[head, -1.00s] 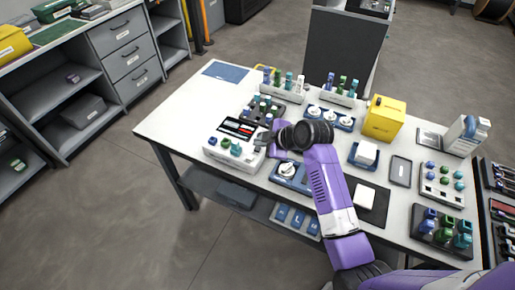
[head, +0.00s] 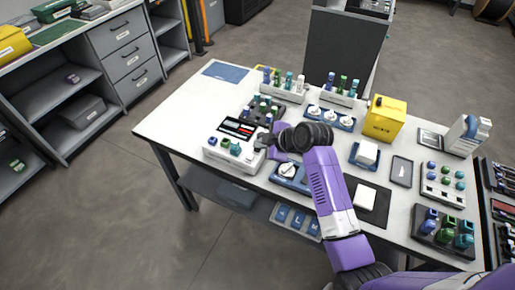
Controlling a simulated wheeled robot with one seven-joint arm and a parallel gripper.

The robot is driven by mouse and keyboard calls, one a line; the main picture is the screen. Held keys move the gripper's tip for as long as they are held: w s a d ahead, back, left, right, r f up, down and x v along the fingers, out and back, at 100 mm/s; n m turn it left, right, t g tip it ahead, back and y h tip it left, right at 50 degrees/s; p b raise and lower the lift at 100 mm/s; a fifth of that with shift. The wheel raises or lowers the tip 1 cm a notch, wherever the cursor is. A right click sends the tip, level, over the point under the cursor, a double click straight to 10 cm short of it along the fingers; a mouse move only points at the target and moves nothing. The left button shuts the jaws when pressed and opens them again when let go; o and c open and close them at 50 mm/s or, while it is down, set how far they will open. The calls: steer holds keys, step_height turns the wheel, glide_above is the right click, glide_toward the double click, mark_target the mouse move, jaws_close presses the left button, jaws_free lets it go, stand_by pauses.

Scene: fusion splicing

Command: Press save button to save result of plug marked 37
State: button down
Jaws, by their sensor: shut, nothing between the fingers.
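A white splicing device (head: 228,158) sits near the table's left front, with a dark and red display (head: 237,128) on its top. Several coloured plugs or buttons, blue, green and teal (head: 235,150), stand along its front. My gripper (head: 262,141) is shut and empty at the device's right end, over or against its top right edge; contact cannot be made out. The marking 37 cannot be read on any plug, and no save button label is legible. My wrist hides part of the table just right of the device.
Plug racks (head: 283,92) stand at the back, with a dark plug tray (head: 263,112) before them. A yellow box (head: 384,120) stands to the right. A blue spool tray (head: 291,175) lies beside my wrist.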

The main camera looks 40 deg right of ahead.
mark_target(260, 150)
steer(key=shift+f, duration=0.25)
stand_by(0.5)
steer(key=shift+r+p, duration=0.65)
steer(key=shift+r, duration=0.25)
step_height(260, 150, up, 5)
steer(key=p, duration=0.4)
stand_by(0.8)
